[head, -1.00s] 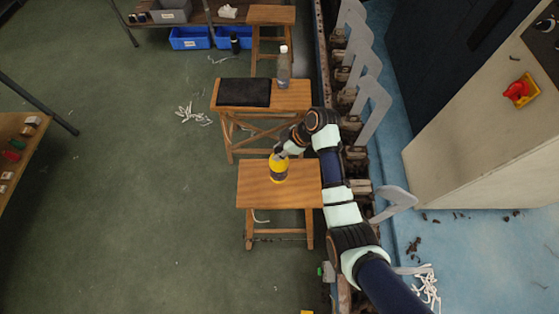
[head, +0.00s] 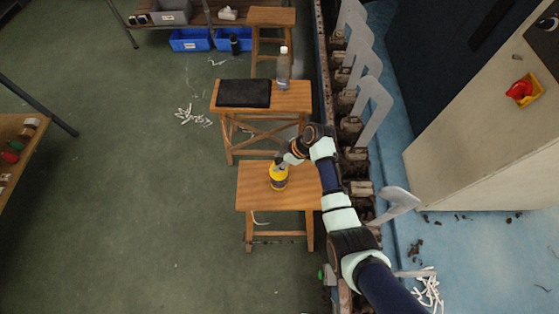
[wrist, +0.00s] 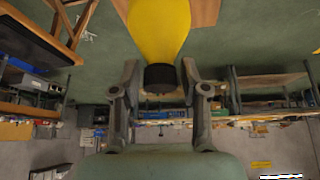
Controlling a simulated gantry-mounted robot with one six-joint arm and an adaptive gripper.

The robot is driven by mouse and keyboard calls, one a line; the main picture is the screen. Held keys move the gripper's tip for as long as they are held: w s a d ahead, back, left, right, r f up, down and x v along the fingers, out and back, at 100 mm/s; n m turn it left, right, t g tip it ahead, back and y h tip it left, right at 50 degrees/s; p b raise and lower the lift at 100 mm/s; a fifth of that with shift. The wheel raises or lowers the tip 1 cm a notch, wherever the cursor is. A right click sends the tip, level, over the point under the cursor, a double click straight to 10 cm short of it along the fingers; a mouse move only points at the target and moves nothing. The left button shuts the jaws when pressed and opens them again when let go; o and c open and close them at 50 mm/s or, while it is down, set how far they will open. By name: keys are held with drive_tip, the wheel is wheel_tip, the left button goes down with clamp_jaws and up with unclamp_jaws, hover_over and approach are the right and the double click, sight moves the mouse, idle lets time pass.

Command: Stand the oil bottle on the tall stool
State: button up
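The yellow oil bottle (head: 278,176) with a dark lower band is over the front wooden stool (head: 257,199) in the head view and looks upright on its seat. The wrist view shows its yellow body (wrist: 160,28) and black cap (wrist: 160,78). My gripper (wrist: 160,80) has one finger on each side of the cap, with a visible gap on both sides, so it looks open. In the head view my gripper (head: 287,161) is at the bottle's top. The bottle's base contact is hard to make out.
A wider wooden stool (head: 297,98) behind carries a black pad (head: 243,93) and a clear bottle (head: 283,70). Another stool (head: 270,16) stands farther back. The machine with its grey formers (head: 376,110) runs along the right. The floor at left is mostly clear.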

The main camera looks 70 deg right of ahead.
drive_tip(key=shift+o, duration=0.5)
drive_tip(key=shift+r, duration=0.1)
drive_tip(key=shift+s+r, duration=0.15)
drive_tip(key=shift+r, duration=0.2)
drive_tip(key=p+v, duration=0.2)
drive_tip(key=v, duration=0.9)
